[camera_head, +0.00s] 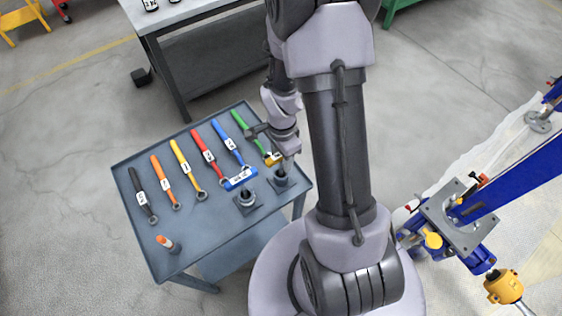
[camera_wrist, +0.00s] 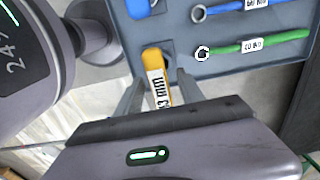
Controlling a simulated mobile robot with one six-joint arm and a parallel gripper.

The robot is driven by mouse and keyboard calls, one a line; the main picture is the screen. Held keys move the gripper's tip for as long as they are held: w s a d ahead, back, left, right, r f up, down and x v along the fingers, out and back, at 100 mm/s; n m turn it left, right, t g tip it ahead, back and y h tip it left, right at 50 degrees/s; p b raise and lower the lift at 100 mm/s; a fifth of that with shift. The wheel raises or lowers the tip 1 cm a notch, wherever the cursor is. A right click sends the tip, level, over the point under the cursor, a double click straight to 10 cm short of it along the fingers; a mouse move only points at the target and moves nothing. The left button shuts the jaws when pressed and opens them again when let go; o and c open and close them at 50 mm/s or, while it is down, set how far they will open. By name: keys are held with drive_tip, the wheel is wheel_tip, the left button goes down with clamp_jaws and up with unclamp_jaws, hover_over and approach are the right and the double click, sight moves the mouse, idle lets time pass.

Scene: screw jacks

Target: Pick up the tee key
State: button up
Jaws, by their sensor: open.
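A yellow tee key (camera_wrist: 155,72) with a white label marked in mm lies between the two fingers of my gripper (camera_wrist: 162,92) in the wrist view. The fingers are apart, one on each side of it, and I cannot tell whether they touch it. In the head view the yellow tee key's handle (camera_head: 272,158) shows on the grey cart's right side, partly hidden by my gripper (camera_head: 287,158). A blue labelled handle (camera_head: 240,179), seemingly another tee key, is to its left. The lower part of the yellow key is hidden.
Several coloured labelled wrenches (camera_head: 203,146) lie in a row on the grey cart (camera_head: 200,232). Dark holders (camera_head: 246,198) stand near its right edge, and an orange-topped item (camera_head: 165,242) at its front left. A workbench (camera_head: 190,18) is behind; a blue jack stand (camera_head: 460,215) is right.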

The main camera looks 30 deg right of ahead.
sight(281, 163)
wheel_tip(281, 163, down, 3)
drive_tip(key=shift+f+b, duration=0.1)
drive_tip(key=shift+b, duration=0.2)
drive_tip(key=shift+r, duration=0.2)
drive_tip(key=shift+c, duration=0.4)
clamp_jaws()
idle(0.5)
